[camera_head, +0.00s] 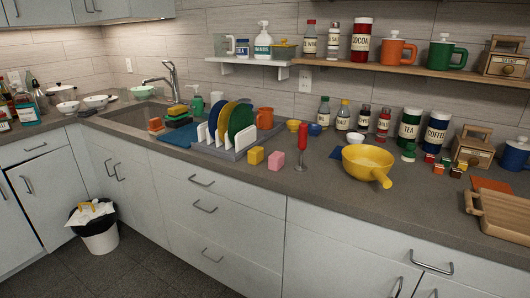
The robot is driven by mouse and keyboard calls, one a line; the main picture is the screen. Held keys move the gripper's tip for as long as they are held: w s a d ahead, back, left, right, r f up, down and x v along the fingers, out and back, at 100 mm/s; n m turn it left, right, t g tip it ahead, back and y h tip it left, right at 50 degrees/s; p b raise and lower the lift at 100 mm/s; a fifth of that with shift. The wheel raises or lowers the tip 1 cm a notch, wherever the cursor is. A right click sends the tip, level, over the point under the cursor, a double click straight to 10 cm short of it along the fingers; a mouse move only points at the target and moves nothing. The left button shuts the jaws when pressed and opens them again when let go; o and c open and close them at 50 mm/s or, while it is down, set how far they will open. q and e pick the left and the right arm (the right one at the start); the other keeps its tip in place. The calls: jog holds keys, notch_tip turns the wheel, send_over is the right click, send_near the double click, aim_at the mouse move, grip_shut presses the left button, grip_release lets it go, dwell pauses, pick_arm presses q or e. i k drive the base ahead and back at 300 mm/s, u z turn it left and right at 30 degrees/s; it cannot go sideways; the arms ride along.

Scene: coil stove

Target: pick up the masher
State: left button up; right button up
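An upright utensil with a red handle (303,136) stands on the counter, right of the dish rack and left of the yellow pan. It looks like the masher; its thin lower end reaches down to the counter, and its head is too small to make out clearly. Nothing is holding it. Neither of my grippers shows in the head view.
A yellow pan (366,163) with its handle toward the front stands to the right. Pink (276,160) and yellow (256,155) blocks lie to the left, before the dish rack (229,152). A shelf (400,66) hangs above. The counter front (310,190) is clear.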

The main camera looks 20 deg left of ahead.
aim_at(303, 130)
jog(key=u, duration=1.7)
jog(key=i, duration=2.25)
jog(key=z, duration=2.7)
